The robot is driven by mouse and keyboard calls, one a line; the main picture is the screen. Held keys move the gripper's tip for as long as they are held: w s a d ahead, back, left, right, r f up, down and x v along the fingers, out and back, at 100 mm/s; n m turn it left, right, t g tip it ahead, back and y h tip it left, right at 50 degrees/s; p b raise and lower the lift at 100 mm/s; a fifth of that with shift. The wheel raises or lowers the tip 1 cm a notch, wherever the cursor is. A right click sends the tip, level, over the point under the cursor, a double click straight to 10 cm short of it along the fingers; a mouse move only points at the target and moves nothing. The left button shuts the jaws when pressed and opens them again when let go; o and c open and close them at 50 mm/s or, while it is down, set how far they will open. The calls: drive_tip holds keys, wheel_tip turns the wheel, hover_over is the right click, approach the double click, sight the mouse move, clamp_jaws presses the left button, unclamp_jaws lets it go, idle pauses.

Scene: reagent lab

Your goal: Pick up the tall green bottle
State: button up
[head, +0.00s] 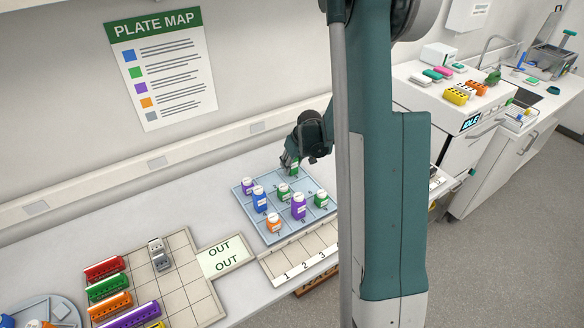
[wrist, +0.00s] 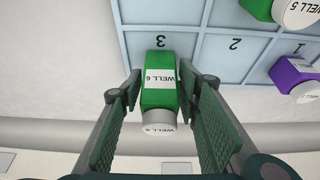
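A green bottle (wrist: 157,97) with a white cap and a "WELL 6" label stands between the fingers of my gripper (wrist: 163,84) in the wrist view. The fingers are open, with a gap on each side of the bottle. In the head view my gripper (head: 293,168) is at the back of the blue grid tray, and the green bottle there is partly hidden by it. Two shorter-looking green bottles (head: 284,191) (head: 321,199) stand nearer on the tray. One green bottle labelled "WELL 5" (wrist: 258,9) shows at the wrist view's upper right.
The blue tray (head: 240,205) also holds a blue bottle (head: 260,201), purple bottles (head: 298,208) (head: 249,187) and an orange bottle (head: 274,224). A purple bottle (wrist: 290,75) is right of my gripper in the wrist view. The wall (head: 270,70) rises behind the bench.

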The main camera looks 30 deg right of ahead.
drive_tip(key=c, duration=0.6)
drive_tip(key=shift+o, duration=0.2)
drive_tip(key=shift+r, duration=0.15)
drive_tip(key=shift+r, duration=4.9)
